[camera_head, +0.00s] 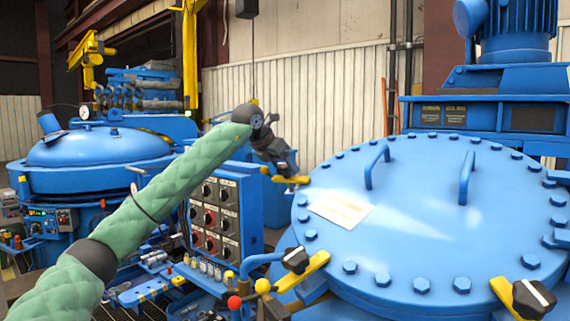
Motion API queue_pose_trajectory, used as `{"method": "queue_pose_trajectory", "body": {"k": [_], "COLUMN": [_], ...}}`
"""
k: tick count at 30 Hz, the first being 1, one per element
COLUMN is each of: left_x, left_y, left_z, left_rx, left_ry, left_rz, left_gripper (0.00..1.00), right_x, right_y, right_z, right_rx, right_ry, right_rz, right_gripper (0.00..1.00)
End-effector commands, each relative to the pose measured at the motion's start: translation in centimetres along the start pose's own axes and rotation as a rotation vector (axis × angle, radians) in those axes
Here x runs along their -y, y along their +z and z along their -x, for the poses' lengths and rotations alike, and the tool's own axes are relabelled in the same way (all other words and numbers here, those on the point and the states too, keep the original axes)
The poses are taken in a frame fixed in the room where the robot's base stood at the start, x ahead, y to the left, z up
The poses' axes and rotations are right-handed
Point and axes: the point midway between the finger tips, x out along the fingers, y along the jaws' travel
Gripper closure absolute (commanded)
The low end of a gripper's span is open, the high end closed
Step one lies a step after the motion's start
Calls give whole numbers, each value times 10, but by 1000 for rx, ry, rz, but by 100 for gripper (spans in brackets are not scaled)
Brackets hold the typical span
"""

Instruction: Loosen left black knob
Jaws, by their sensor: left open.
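A black knob (295,260) with a white stripe sits on a yellow clamp (308,272) at the front left rim of the blue round lid (430,225). A second black knob (533,299) is on a yellow clamp at the front right. My left gripper (284,164) is at the end of the green-sleeved arm, pointing down over a third yellow clamp (292,180) at the lid's far left edge. It is open; its dark fingers blend with whatever is on that clamp, so contact cannot be told. My right gripper is out of view.
A control box (214,215) with several knobs stands left of the lid, behind my left arm. Two blue handles (376,167) rise from the lid. A blue motor unit (510,75) stands behind it. Another blue vessel (98,148) is at the left.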

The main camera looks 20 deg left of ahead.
Motion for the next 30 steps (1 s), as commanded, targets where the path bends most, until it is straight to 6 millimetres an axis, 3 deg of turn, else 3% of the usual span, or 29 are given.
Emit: {"method": "queue_pose_trajectory", "body": {"k": [13, 20, 30], "left_x": [0, 0, 0], "left_y": [0, 0, -1], "left_z": [-11, -11, -11], "left_rx": [1, 1, 2], "left_ry": [1, 1, 18], "left_rz": [0, 0, 38], "left_gripper": [31, 76, 76], "right_x": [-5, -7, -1], "right_y": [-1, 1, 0], "right_z": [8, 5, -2], "right_rx": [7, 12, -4], "right_ry": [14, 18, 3], "right_rz": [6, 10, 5], "right_gripper": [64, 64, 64]}}
